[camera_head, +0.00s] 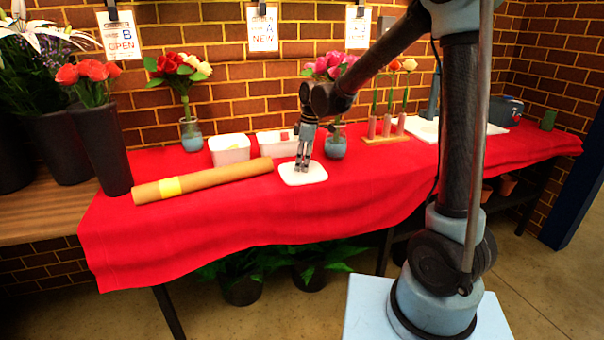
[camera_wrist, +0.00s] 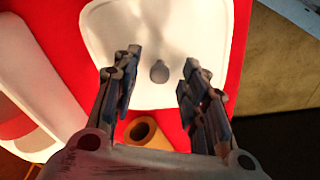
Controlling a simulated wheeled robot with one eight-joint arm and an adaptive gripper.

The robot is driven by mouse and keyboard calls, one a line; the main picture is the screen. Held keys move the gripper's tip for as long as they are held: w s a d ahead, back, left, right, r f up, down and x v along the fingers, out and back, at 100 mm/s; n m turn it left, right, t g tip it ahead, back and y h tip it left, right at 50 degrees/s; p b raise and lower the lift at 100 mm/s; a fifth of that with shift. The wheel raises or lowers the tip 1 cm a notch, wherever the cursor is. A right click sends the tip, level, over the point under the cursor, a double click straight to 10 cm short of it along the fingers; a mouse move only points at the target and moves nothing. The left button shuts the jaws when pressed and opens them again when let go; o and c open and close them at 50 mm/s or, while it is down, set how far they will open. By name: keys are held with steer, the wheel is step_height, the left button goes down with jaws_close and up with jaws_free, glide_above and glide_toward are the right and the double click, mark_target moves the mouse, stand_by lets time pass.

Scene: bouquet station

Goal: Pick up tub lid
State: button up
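The tub lid (camera_head: 311,175) is a white, rounded-corner sheet lying flat on the red tablecloth near its front edge. In the wrist view the lid (camera_wrist: 190,20) fills the upper middle, with a small grey knob (camera_wrist: 159,71) on it. My gripper (camera_head: 302,167) points down over the lid. In the wrist view my gripper (camera_wrist: 160,75) is open, with one finger on each side of the knob and nothing held. I cannot tell whether the fingertips touch the lid.
Two white tubs (camera_head: 229,149) (camera_head: 276,143) stand behind the lid. A brown paper roll (camera_head: 203,181) with a yellow band lies to the left. Glass vases with flowers (camera_head: 191,134) (camera_head: 335,143) stand behind. The red cloth (camera_head: 370,190) right of the lid is clear.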

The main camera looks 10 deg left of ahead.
jaws_close()
